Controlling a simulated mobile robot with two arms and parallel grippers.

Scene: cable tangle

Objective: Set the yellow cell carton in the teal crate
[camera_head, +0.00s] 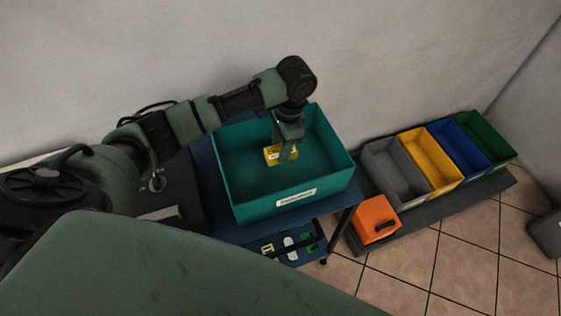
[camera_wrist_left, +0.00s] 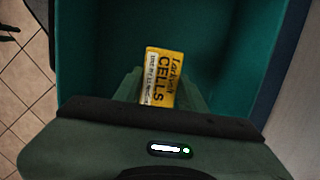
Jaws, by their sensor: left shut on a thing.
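The yellow cell carton (camera_head: 272,154) is held in my left gripper (camera_head: 284,152), over the inside of the teal crate (camera_head: 235,184). In the left wrist view the carton (camera_wrist_left: 163,75) shows "CELLS" lettering and a white label strip, and sits between the two fingers of my left gripper (camera_wrist_left: 158,92). The teal crate's wall (camera_wrist_left: 70,40) surrounds it there. The crate has a white label on its front and stands on a blue table (camera_head: 340,213). I cannot tell whether the carton touches the crate floor. My right gripper is not in view.
Grey (camera_head: 392,170), yellow (camera_head: 430,160), blue (camera_head: 460,146) and green (camera_head: 486,137) bins stand on a dark low platform at the right. An orange box (camera_head: 375,219) sits in front of them. Small items lie at the table's front edge. Tiled floor (camera_head: 450,265) is open at the lower right.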

